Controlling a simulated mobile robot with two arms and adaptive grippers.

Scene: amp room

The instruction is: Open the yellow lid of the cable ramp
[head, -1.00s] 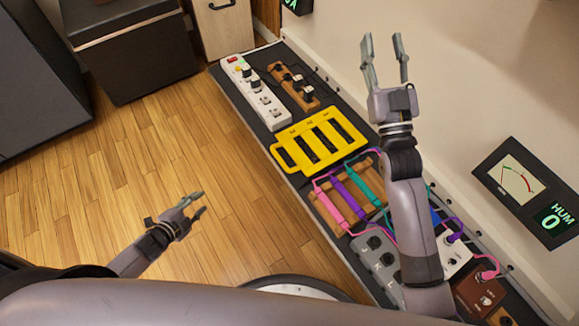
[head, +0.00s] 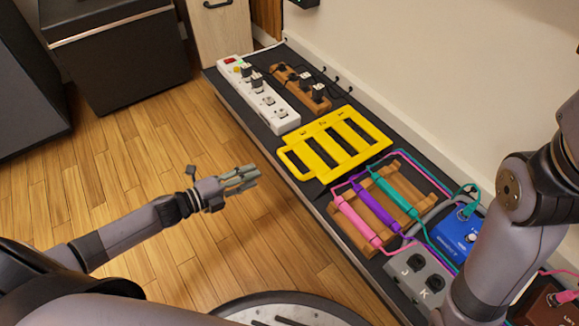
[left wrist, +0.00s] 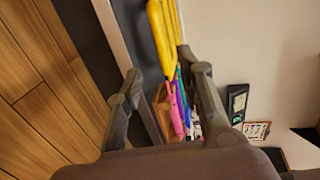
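The yellow lid (head: 352,161) lies flat on the dark board, with several dark slots and a loop handle (head: 292,172) at its left end. It looks closed. My left gripper (head: 250,178) is over the wood floor just left of the handle in the head view, apart from it and empty. In the left wrist view its fingers (left wrist: 160,65) are spread, with the yellow lid (left wrist: 161,38) ahead between and beyond them. My right arm (head: 520,230) shows at the right; its gripper is out of view.
A white power strip (head: 262,98) and a wooden block with plugs (head: 301,88) lie beyond the lid. Pink, purple and teal cables cross a wooden rack (head: 385,205) on the near side. Grey (head: 417,268) and blue (head: 456,235) pedals stand nearer.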

